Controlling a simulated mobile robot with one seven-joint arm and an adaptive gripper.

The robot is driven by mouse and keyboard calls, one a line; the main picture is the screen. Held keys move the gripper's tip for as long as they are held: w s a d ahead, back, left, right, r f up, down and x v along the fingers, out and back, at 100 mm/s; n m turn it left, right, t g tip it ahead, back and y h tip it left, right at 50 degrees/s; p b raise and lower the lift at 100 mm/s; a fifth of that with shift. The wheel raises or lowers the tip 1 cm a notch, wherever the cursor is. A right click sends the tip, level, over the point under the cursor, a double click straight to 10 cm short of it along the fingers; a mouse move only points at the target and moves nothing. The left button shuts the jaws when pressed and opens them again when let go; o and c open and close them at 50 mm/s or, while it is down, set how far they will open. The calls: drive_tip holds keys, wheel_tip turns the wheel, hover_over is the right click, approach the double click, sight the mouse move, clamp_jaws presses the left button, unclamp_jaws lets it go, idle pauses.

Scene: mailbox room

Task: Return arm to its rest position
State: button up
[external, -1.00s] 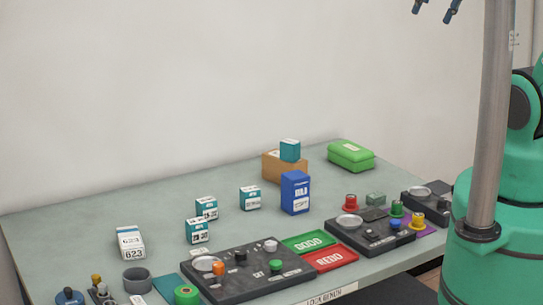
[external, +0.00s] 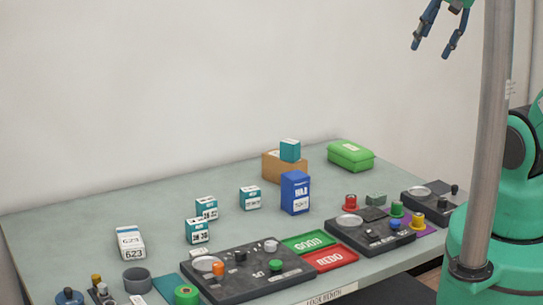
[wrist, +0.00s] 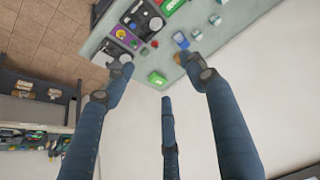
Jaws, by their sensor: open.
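My gripper (external: 433,42) hangs in the air at the upper right of the external view, high above the bench, with its fingers spread and empty. In the wrist view its blue fingers (wrist: 160,75) are apart, with nothing between them. The bench (external: 110,205) lies well below; its far end also shows at the top of the wrist view. My wrist is partly cut off by the picture's top edge, and a grey pole hides part of my arm.
On the bench are a blue box (external: 295,193), a teal box (external: 290,150) on a cardboard box (external: 271,167), a green case (external: 351,156), control panels (external: 245,284), and green (external: 308,243) and red (external: 330,259) trays. The grey pole (external: 490,130) stands at right. Air around the gripper is clear.

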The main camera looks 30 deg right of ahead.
wheel_tip(320, 180, down, 8)
drive_tip(key=b, duration=0.7)
drive_tip(key=shift+f, duration=0.15)
